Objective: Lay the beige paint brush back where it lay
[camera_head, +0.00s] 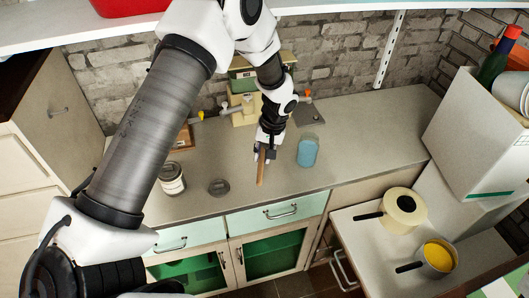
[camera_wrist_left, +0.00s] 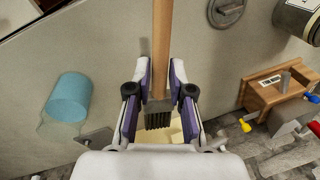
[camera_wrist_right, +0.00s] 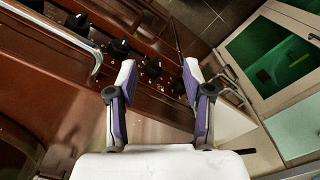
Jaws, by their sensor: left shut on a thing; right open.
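The beige paint brush (camera_wrist_left: 160,50) has a long wooden handle and dark bristles. My left gripper (camera_wrist_left: 160,97) is shut on it near the ferrule, with the bristles toward the palm and the handle pointing away. In the head view, my left gripper (camera_head: 265,154) is over the grey counter (camera_head: 350,140), and the brush handle (camera_head: 261,170) points toward the counter's front edge. I cannot tell whether the brush touches the counter. My right gripper (camera_wrist_right: 160,85) is open and empty, seen only in the right wrist view, above a dark red front with black knobs.
A blue cup (camera_head: 307,152) stands close to the right of the left gripper. A round grey lid (camera_head: 218,187) and a jar (camera_head: 172,178) are to the left. A wooden block with tools (camera_head: 183,138) stands behind. The counter farther right is clear.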

